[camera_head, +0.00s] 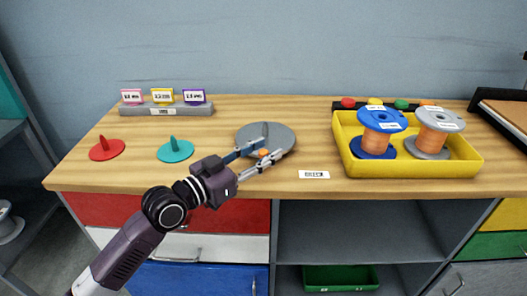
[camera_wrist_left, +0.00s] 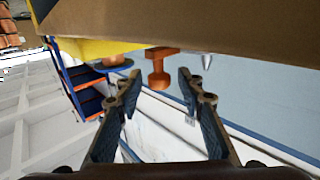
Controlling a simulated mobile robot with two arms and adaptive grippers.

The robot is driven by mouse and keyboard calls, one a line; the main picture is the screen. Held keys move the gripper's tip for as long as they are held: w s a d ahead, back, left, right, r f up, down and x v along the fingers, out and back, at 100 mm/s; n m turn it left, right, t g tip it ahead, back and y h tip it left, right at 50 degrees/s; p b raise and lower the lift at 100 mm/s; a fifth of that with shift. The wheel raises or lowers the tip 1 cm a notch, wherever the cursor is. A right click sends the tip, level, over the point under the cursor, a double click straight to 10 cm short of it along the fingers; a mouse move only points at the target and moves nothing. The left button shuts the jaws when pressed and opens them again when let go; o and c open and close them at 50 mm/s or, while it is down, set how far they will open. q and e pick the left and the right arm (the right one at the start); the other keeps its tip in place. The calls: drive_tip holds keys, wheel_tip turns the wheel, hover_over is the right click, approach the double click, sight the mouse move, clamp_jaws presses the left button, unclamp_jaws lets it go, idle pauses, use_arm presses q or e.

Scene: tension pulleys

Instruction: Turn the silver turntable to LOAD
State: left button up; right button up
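The silver turntable (camera_head: 281,134) is a flat grey disc on the wooden table, left of the yellow tray. A small orange knob (camera_head: 263,153) shows near its front edge. My left gripper (camera_head: 264,150) is open over the disc, its fingers on either side of the knob, partly hiding the disc. In the left wrist view the fingers of the gripper (camera_wrist_left: 160,88) stand apart, with an orange piece (camera_wrist_left: 158,70) beyond the gap. I cannot tell whether a finger touches the knob. A white label (camera_head: 314,175) lies right of the disc; its text is too small to read. My right gripper is not in view.
The yellow tray (camera_head: 410,168) holds two copper spools, one blue (camera_head: 381,120), one grey (camera_head: 434,124). A red disc (camera_head: 107,150) and a teal disc (camera_head: 175,151) with upright tabs lie at left. A grey rack (camera_head: 165,109) with tags stands behind them. Table is clear between.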

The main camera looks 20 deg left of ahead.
use_arm(q)
drive_tip(key=v, duration=0.9)
drive_tip(key=shift+s+f, duration=0.1)
drive_tip(key=shift+f, duration=0.05)
drive_tip(key=shift+v, duration=1.4)
drive_tip(key=shift+c, duration=0.6)
